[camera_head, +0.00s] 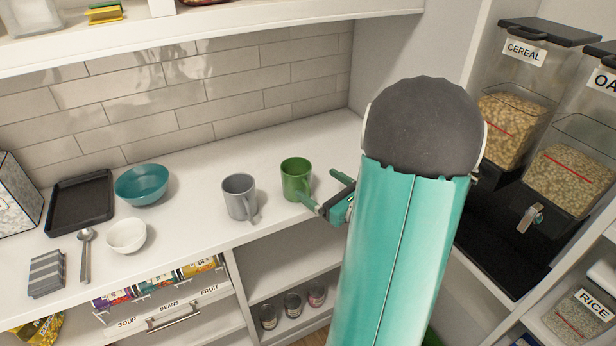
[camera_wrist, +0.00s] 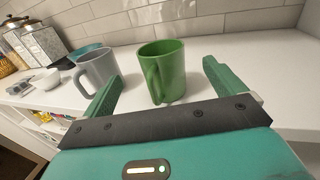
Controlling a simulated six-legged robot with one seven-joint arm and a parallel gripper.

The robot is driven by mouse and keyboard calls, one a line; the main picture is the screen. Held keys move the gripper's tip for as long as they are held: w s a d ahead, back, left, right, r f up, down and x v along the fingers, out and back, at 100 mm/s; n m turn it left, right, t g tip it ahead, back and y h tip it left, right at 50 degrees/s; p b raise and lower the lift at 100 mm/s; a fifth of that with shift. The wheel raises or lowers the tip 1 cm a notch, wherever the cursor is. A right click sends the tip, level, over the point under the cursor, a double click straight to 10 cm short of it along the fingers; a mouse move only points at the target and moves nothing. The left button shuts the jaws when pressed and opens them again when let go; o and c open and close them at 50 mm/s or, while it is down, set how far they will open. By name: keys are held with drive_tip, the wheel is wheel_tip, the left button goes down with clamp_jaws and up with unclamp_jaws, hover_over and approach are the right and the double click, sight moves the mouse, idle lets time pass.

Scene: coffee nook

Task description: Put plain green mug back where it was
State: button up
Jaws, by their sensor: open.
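The plain green mug (camera_head: 296,178) stands upright on the white counter, to the right of a grey mug (camera_head: 239,196). In the wrist view the green mug (camera_wrist: 163,72) is ahead of my gripper (camera_wrist: 158,82), roughly between the two green fingers, with its handle toward me. The grey mug (camera_wrist: 97,69) stands to its left, past the left finger. In the head view my gripper (camera_head: 328,196) is at the counter's front edge, right beside the green mug; its fingers are apart. I cannot tell whether a finger touches the mug.
On the counter (camera_head: 195,180) to the left are a teal bowl (camera_head: 142,184), a white bowl (camera_head: 126,236), a black tray (camera_head: 80,202), a spoon (camera_head: 85,255) and grey striped coasters (camera_head: 46,273). A tiled wall (camera_head: 230,85) stands behind. Cereal dispensers (camera_head: 512,119) are at the right. The counter right of the green mug is clear.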

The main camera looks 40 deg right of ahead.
drive_tip(key=s, duration=0.4)
drive_tip(key=w+a+r+n+g+y, duration=0.1)
drive_tip(key=w+a+n+g+y, duration=0.1)
drive_tip(key=a+n+y, duration=0.35)
drive_tip(key=w+a+r+n+g+y, duration=0.2)
drive_tip(key=a+n, duration=0.1)
drive_tip(key=a, duration=0.5)
drive_tip(key=s+a+n+g+y, duration=0.2)
drive_tip(key=s+a+n+g, duration=0.2)
drive_tip(key=a+n+g, duration=0.65)
drive_tip(key=s+a+r+n+t+h, duration=0.1)
drive_tip(key=s+a+r+n+h, duration=0.1)
drive_tip(key=n, duration=0.6)
drive_tip(key=s+a+r+n+t+h, duration=0.1)
drive_tip(key=s+a+r+n+h, duration=0.1)
drive_tip(key=a+r+n+h, duration=0.2)
drive_tip(key=a+n+h, duration=0.1)
drive_tip(key=n+h, duration=0.2)
drive_tip(key=n, duration=0.2)
drive_tip(key=shift+s+r, duration=0.35)
drive_tip(key=shift+r, duration=0.05)
drive_tip(key=shift+c, duration=0.4)
